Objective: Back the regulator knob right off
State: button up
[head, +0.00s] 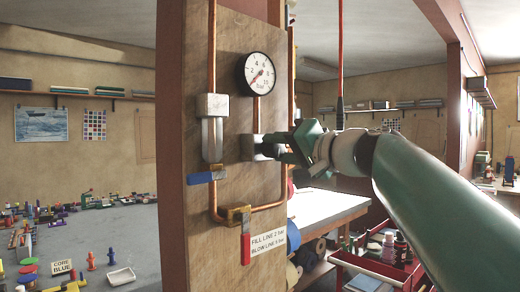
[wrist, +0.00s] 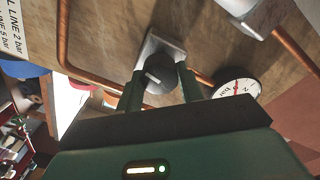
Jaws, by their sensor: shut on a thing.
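The regulator knob (wrist: 159,73) is dark and round, with a pale line on its face. It sits on a grey metal regulator body (wrist: 154,45) on the wooden board; the body also shows in the head view (head: 248,146). My gripper (wrist: 160,80) is shut on the knob, one green finger on each side. In the head view my gripper (head: 283,148) comes in from the right and hides the knob. The pressure gauge (head: 257,74) is above it, its red needle slanting to the lower left; the gauge shows in the wrist view too (wrist: 237,91).
Copper pipes (head: 212,120) run over the board. A blue lever (head: 207,177) is left of the regulator, a red lever (head: 246,249) below. A placard (head: 268,241) reads fill line 2 bar, blow line 5 bar. A red tool cart (head: 372,268) stands below my arm.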

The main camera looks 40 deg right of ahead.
jog(key=shift+w+a+f+n, duration=0.1)
jog(key=shift+a+f+n, duration=0.05)
jog(key=shift+n, duration=0.95)
jog(key=o, duration=1)
jog(key=shift+s, duration=0.2)
jog(key=shift+c, duration=0.2)
jog(key=shift+o, duration=0.2)
jog(key=s, duration=1.3)
jog(key=shift+s+d, duration=0.25)
jog(key=shift+s, duration=0.1)
